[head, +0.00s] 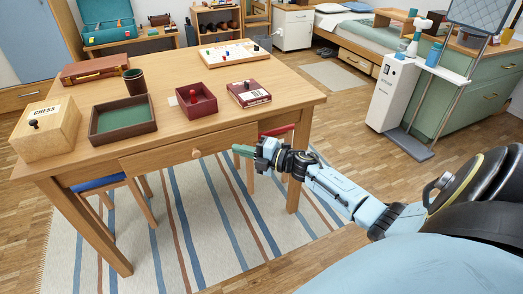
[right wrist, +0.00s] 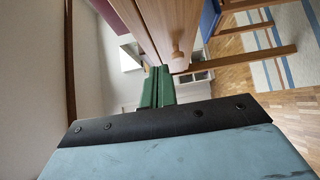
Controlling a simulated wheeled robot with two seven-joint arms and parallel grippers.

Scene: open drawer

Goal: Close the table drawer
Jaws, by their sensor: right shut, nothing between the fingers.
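The wooden table (head: 180,85) has a drawer in its front side. The drawer front (head: 160,158) bears a round wooden knob (head: 196,153). How far the drawer stands out is hard to tell. My right gripper (head: 240,150) is near the right end of the drawer front, to the right of the knob. Its green fingers are together and empty. In the right wrist view the shut fingers (right wrist: 156,87) point toward the table's front, close beside the drawer front (right wrist: 170,20) and its knob (right wrist: 177,54). I cannot tell whether they touch it. My left gripper is not in view.
On the tabletop are a chess box (head: 45,130), a green-lined tray (head: 123,121), a dark cup (head: 134,82), a red open box (head: 197,101) and a dark red box (head: 249,93). A blue-seated chair (head: 98,183) is below the table. A striped rug (head: 185,230) covers the floor.

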